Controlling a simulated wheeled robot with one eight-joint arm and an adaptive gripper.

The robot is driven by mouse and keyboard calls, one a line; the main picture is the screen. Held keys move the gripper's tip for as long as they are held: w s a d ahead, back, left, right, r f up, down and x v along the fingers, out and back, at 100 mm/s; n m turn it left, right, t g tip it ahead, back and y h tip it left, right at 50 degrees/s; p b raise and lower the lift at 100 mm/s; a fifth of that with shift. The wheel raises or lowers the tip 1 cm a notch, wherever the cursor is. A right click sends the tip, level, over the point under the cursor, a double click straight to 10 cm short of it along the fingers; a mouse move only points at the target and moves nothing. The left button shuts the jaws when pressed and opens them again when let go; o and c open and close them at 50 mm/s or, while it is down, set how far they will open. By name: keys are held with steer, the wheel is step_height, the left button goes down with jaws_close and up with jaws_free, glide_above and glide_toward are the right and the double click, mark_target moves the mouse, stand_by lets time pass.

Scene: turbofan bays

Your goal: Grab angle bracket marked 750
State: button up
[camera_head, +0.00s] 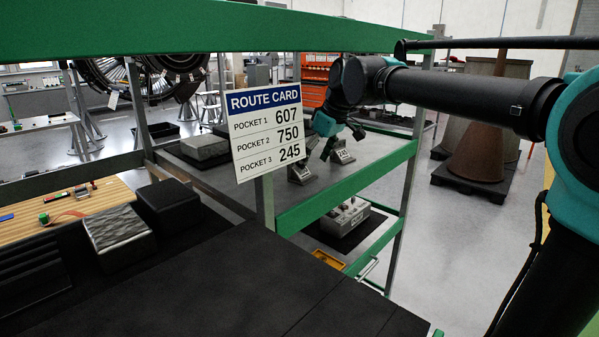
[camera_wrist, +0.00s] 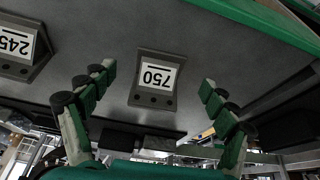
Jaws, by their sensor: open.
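The angle bracket marked 750 (camera_wrist: 157,80) is a dark grey metal piece with a white label. It stands on the dark shelf (camera_wrist: 110,25) in the wrist view, its label upside down there. My gripper (camera_wrist: 160,100) is open, with one finger on each side of the bracket in that view and nothing held; I cannot tell how far above the bracket it is. A second bracket, marked 245 (camera_wrist: 18,45), stands at the left of the wrist view. In the head view the 245 bracket (camera_head: 342,154) stands beside my gripper (camera_head: 325,145).
A route card (camera_head: 266,128) on the green-edged rack lists pocket 1 607, pocket 2 750, pocket 3 245. Another bracket (camera_head: 300,173) stands on the shelf, its label unreadable. The green rail (camera_head: 345,187) edges the shelf. A grey block (camera_head: 204,147) lies farther left.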

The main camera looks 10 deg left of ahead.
steer(key=a, duration=0.1)
steer(key=w+a, duration=0.1)
steer(key=a, duration=0.1)
steer(key=w+a+f, duration=0.1)
steer(key=shift+w+a, duration=0.2)
steer(key=shift+a, duration=0.2)
steer(key=shift+f, duration=0.1)
steer(key=c, duration=1.4)
